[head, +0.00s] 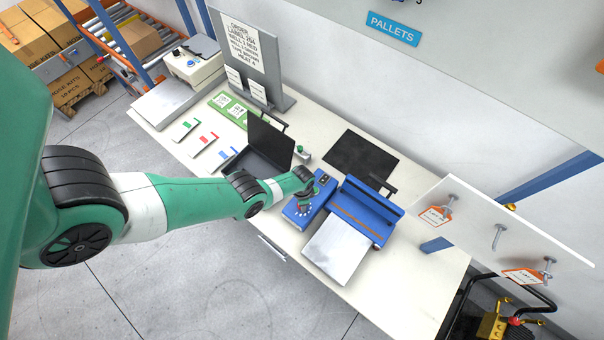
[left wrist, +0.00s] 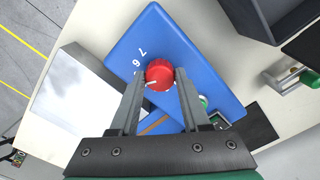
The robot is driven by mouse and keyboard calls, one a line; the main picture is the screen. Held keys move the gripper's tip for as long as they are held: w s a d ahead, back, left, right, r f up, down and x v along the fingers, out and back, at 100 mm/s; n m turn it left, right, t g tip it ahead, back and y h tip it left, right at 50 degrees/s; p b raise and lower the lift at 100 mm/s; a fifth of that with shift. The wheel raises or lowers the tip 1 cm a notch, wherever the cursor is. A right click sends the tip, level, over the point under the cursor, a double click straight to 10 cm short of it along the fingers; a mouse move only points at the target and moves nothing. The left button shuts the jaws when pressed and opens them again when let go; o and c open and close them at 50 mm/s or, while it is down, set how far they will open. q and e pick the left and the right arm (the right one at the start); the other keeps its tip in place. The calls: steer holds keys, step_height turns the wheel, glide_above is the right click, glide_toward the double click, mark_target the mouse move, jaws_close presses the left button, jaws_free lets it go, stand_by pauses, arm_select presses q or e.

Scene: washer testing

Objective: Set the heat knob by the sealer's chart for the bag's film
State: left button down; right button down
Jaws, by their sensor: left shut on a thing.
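The red heat knob (left wrist: 160,73) sits on the blue control panel of the sealer (left wrist: 205,65). Its white mark points to the lower left in the left wrist view. The printed numbers 7 and 6 show beside the knob; other numbers are hidden by the fingers. My left gripper (left wrist: 161,78) is shut on the knob, one finger on each side. In the head view the blue sealer (head: 362,207) has a silver plate in front, and my left gripper (head: 306,196) is over its panel. I cannot make out a bag or the sealer's chart. My right gripper is not in view.
An open black case (head: 262,150) stands left of the sealer. A black mat (head: 360,155) lies behind. A white panel with tagged hooks (head: 500,238) is at right.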

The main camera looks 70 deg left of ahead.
arm_select(q)
steer(key=m, duration=0.6)
stand_by(0.5)
steer(key=shift+f, duration=0.1)
steer(key=shift+c, duration=1.9)
jaws_free()
